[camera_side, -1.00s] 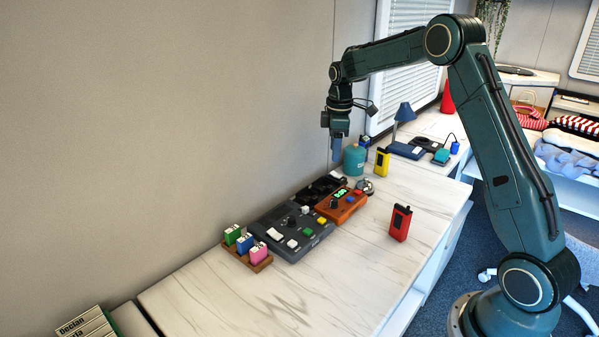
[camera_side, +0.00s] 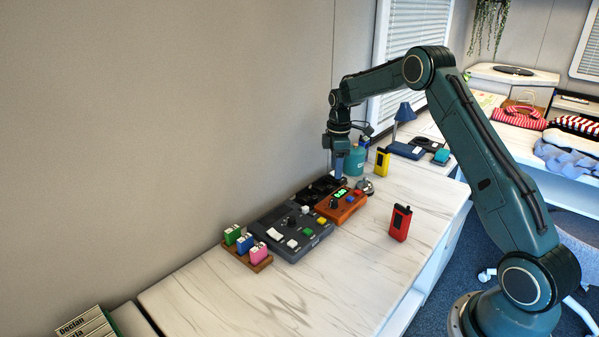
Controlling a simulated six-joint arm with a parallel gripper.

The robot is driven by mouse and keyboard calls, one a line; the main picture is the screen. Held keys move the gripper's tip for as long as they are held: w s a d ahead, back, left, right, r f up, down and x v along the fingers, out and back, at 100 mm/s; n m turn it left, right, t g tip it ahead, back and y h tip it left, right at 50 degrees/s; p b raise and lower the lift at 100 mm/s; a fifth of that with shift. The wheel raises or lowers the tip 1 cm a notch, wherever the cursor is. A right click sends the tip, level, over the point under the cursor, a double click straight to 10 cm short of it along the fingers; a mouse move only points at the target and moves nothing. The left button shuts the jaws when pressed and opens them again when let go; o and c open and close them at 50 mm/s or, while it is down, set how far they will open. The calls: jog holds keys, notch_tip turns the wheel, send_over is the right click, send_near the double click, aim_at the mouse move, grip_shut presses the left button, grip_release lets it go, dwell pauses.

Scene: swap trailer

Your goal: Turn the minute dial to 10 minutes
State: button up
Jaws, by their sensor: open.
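An orange box (camera_side: 349,211) on the white counter carries a lit green display (camera_side: 341,192), a dark round dial (camera_side: 334,203), and a blue and a red button. Which minute the dial points to is too small to read. My gripper (camera_side: 339,176) points down just above the back of the orange box, near the display, behind the dial. Its fingers look apart from the box, with nothing seen between them. A dark grey panel (camera_side: 268,240) beside the box has another dark knob (camera_side: 291,221) and white, green and yellow buttons.
A wooden rack (camera_side: 240,258) with coloured blocks stands left of the panel. A red device (camera_side: 400,223) stands to the right, a yellow one (camera_side: 382,162) and a teal canister (camera_side: 355,160) behind. The front counter is clear.

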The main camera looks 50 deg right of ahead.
aim_at(334, 200)
notch_tip(334, 200, down, 12)
jog(key=shift+r, duration=0.25)
dwell(0.3)
jog(key=shift+c, duration=0.5)
jog(key=c, duration=0.9)
